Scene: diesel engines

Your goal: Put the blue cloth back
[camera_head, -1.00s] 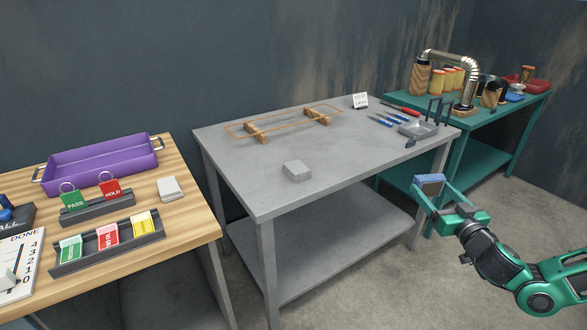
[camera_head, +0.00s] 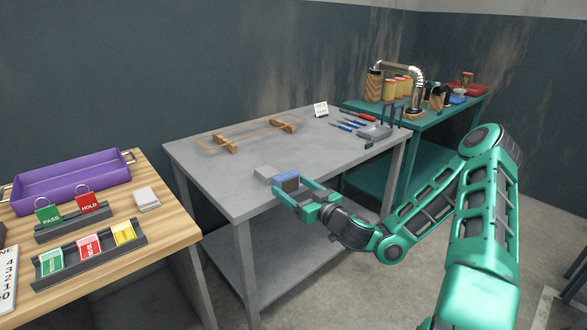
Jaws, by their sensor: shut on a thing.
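The blue cloth (camera_head: 286,176), a small folded block, is held between the fingers of my green gripper (camera_head: 291,186). My gripper is shut on it at the front edge of the grey table (camera_head: 205,165). My fingers hide part of the cloth.
A wire frame on wooden blocks (camera_head: 226,146), screwdrivers (camera_head: 352,124) and a grey tray (camera_head: 375,132) stand on the grey table. The wooden table (camera_head: 165,220) at left bears a purple tray (camera_head: 70,185) and tag racks. The grey table's middle is clear.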

